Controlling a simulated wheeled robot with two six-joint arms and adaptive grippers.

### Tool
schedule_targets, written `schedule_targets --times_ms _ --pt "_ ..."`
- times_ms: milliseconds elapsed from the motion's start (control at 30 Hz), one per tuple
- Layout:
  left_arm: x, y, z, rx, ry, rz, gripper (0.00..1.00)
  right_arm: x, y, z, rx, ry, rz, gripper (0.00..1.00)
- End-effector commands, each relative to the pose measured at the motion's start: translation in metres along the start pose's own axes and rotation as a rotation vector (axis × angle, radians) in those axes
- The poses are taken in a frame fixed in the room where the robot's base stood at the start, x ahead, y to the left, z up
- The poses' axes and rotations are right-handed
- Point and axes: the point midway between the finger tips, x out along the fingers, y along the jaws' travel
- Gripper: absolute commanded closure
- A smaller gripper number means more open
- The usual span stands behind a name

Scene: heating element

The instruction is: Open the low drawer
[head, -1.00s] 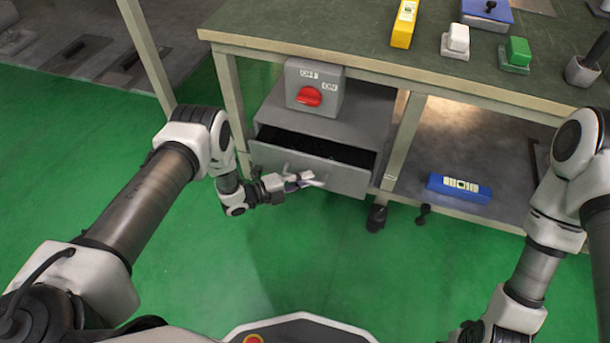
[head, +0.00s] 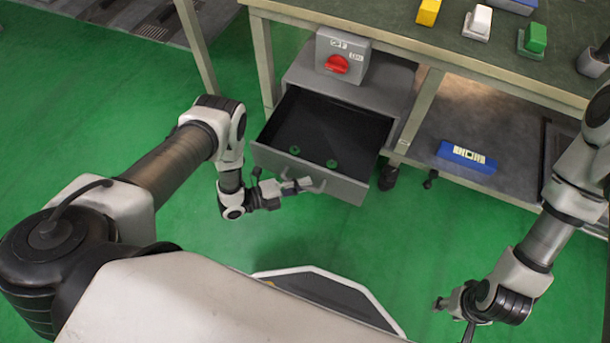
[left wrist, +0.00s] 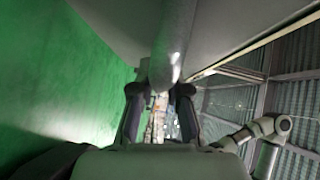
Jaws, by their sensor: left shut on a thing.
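The low grey drawer (head: 310,172) is pulled well out of its cabinet under the bench, and its dark inside shows. Its handle is on the front face, partly hidden by my gripper. My left gripper (head: 303,185) is at that handle, shut on it. In the left wrist view the grey handle bar (left wrist: 172,50) runs between the two dark fingers of the left gripper (left wrist: 160,92). My right gripper (head: 453,302) is low at the right, away from the drawer; its fingers are too small to judge.
Two small green round pieces (head: 294,150) lie in the drawer. A grey switch box (head: 342,55) with a red knob stands on the cabinet. A blue box (head: 467,157) lies on the lower shelf. A caster (head: 388,177) is right of the drawer. Green floor in front is clear.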

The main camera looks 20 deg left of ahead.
Motion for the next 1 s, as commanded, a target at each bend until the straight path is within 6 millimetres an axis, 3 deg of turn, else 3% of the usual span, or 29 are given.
schedule_targets --times_ms 267,300,367,400,767,867,1000 --pt "0.000 0.001 -0.001 0.000 0.002 0.000 1.00 0.000 0.000 0.000 0.000 0.000 0.000 0.60" --pt "0.000 0.001 -0.001 0.000 0.002 0.000 0.81 0.000 0.000 0.000 0.000 0.000 0.000 0.60" --pt "0.000 0.001 -0.001 0.000 0.002 0.000 0.60 0.000 0.000 0.000 0.000 0.000 0.000 0.60" --pt "0.000 0.001 -0.001 0.000 0.002 0.000 0.59 0.000 0.000 0.000 0.000 0.000 0.000 0.60" --pt "-0.007 0.001 0.001 0.000 -0.001 0.001 0.59 0.000 0.000 0.000 0.000 0.000 0.000 0.60" --pt "-0.023 0.001 0.001 -0.001 -0.003 0.002 0.59 0.000 0.000 0.000 0.000 0.000 0.000 0.60" --pt "-0.059 0.001 0.001 -0.002 -0.004 0.003 0.59 0.000 0.000 0.000 0.000 0.000 0.000 0.60"
